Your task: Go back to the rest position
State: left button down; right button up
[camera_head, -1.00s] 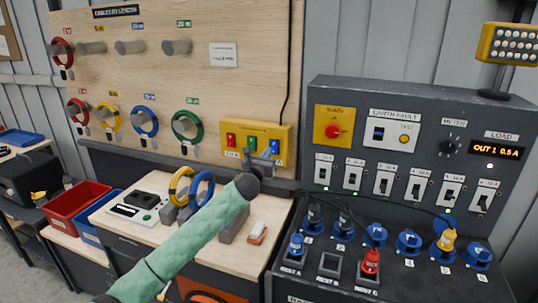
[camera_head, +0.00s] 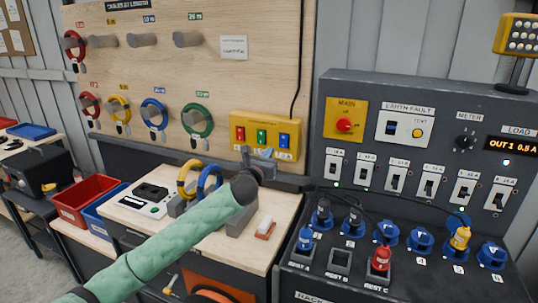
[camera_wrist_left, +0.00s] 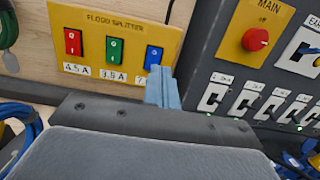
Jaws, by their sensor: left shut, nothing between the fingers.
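My left arm, in a green sleeve, reaches in from the bottom left of the head view. My left gripper (camera_head: 258,158) is at its end, shut and empty, above the back of the wooden bench and just below the yellow flood splitter box (camera_head: 265,132). In the left wrist view, the blue-grey fingers (camera_wrist_left: 162,88) are together in front of the splitter's (camera_wrist_left: 116,40) lower right corner. I cannot tell whether they touch it. My right gripper is not in view.
The dark switch panel (camera_head: 420,100) stands to the right, with plugs and sockets on its sloped front. Yellow and blue cable coils (camera_head: 209,183) stand on the bench near my arm. A red tray (camera_head: 88,198) is at the left. Cable rings hang on the board (camera_head: 200,70).

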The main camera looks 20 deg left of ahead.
pick_arm(q)
jog(key=s+d+f+n+g+y, duration=0.1)
jog(key=s+d+f+n+g, duration=0.25)
jog(key=s+f+n, duration=0.8)
jog(key=s+d+f+n+g, duration=0.35)
jog(key=s+f+n, duration=0.4)
jog(key=f, duration=0.65)
jog(key=s+f+n+g, duration=0.3)
jog(key=s+f+n, duration=0.15)
jog(key=s, duration=0.65)
jog(key=s+d+f+n+g, duration=0.1)
jog(key=s+f+n+g, duration=0.4)
jog(key=s, duration=0.7)
jog(key=s+f+n+g, duration=0.1)
jog(key=s+f+n, duration=0.2)
jog(key=s+n, duration=0.55)
notch_tip(320, 180, down, 22)
jog(key=d+m, duration=0.2)
jog(key=m, duration=0.1)
jog(key=s+f, duration=0.4)
jog(key=f, duration=0.8)
jog(key=s+f+g, duration=0.1)
jog(key=s+f, duration=0.3)
jog(key=f, duration=0.8)
jog(key=shift+d+f+g+h, duration=0.2)
jog(key=shift+f+g+h, duration=0.1)
jog(key=shift+f+h, duration=0.1)
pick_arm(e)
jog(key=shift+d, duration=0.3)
